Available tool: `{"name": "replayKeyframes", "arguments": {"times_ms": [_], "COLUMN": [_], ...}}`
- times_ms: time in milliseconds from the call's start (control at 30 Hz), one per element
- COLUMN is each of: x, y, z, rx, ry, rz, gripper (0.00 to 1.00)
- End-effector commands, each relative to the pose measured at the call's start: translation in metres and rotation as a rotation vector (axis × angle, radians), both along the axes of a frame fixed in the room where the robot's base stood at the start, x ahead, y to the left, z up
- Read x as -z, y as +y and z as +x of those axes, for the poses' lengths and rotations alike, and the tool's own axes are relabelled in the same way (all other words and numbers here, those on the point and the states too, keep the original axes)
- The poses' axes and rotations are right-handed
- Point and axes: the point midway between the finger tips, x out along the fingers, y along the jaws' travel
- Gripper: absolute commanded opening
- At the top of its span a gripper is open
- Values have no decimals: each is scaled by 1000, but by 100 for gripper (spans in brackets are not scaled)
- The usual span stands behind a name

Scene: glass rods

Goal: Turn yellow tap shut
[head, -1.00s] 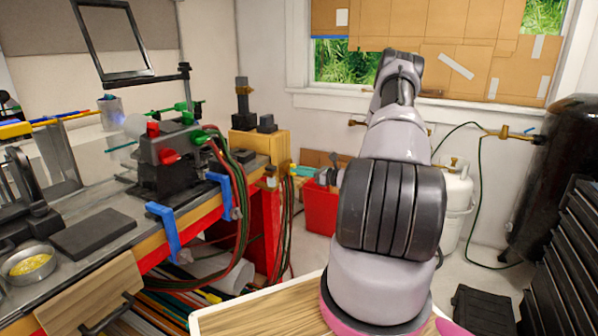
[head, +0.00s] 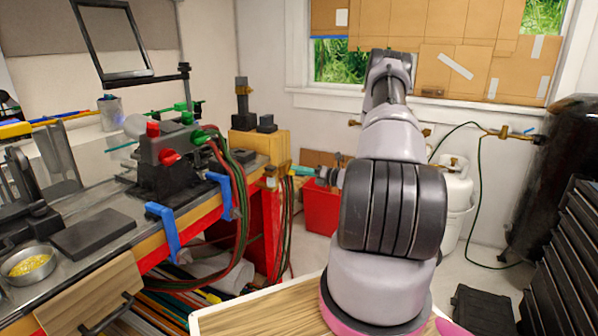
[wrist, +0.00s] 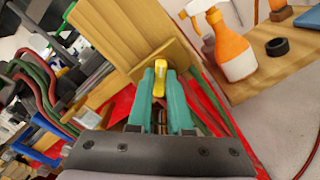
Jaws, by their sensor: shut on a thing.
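The yellow tap (wrist: 160,74) is in the wrist view, its yellow handle between the tips of the teal fingers of my gripper (wrist: 162,84). The fingers are shut on the handle, one on each side. The handle stands in front of a yellow-brown wooden block (wrist: 120,30). In the head view, my gripper (head: 301,171) reaches left to the wooden block at the bench's right end, near a brass fitting (head: 271,172). The handle is hard to make out there, and the tap's valve body is mostly hidden in the wrist view.
Red and green hoses (head: 240,225) hang beside the bench. Blue clamps (head: 165,225) grip the bench edge. A red bucket (head: 320,208) stands on the floor behind my gripper. The wrist view shows an orange spray bottle (wrist: 232,54) and a black ring (wrist: 277,47) on a wooden top.

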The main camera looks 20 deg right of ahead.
Motion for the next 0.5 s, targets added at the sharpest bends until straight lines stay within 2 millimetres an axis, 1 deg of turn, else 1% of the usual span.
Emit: {"name": "replayKeyframes", "arguments": {"times_ms": [500], "x": [2], "y": [-2], "z": [0], "rx": [1], "ry": [297], "rz": [378], "gripper": [0]}}
